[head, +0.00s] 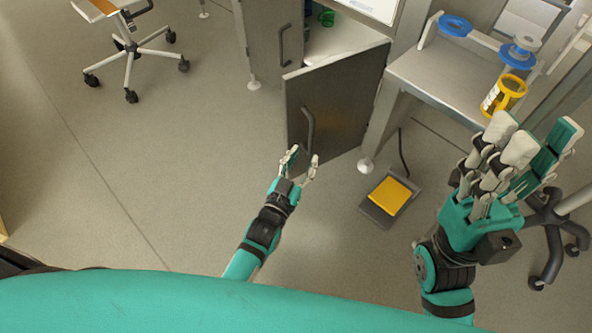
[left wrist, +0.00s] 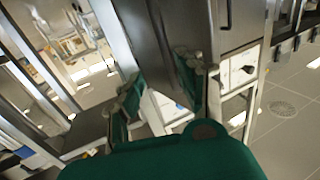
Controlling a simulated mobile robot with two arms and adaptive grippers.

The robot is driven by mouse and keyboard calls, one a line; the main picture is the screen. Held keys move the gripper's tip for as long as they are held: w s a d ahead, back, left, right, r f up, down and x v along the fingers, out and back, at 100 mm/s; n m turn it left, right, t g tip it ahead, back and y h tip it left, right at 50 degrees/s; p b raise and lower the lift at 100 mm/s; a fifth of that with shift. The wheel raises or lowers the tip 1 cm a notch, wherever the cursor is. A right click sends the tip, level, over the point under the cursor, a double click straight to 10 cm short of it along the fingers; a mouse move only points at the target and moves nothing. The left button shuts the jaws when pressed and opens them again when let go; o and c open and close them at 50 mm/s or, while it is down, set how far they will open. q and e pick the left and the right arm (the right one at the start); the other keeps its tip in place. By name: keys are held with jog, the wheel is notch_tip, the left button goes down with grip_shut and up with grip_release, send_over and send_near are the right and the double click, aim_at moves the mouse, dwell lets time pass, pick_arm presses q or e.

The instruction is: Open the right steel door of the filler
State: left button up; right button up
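The right steel door (head: 345,97) of the filler stands partly open, swung outward, with a gap into the cabinet behind its top edge. Its dark bar handle (head: 309,128) is on the left part of its outer face. My left gripper (head: 302,158) is just below the handle's lower end, its fingers apart and nothing visible held. Whether it touches the handle I cannot tell. In the left wrist view its two fingers (left wrist: 160,95) are spread, with a steel panel beyond them. My right gripper (head: 534,134) is open and empty at the right, away from the door.
The left steel door (head: 271,42) with its own handle is beside the opening. A yellow foot pedal (head: 391,195) lies on the floor right of the door. A steel table (head: 430,72) holds blue and yellow ringed parts. An office chair (head: 130,45) stands at upper left. The left floor is clear.

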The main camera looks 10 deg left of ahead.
pick_arm(q)
jog(key=shift+v, duration=2.25)
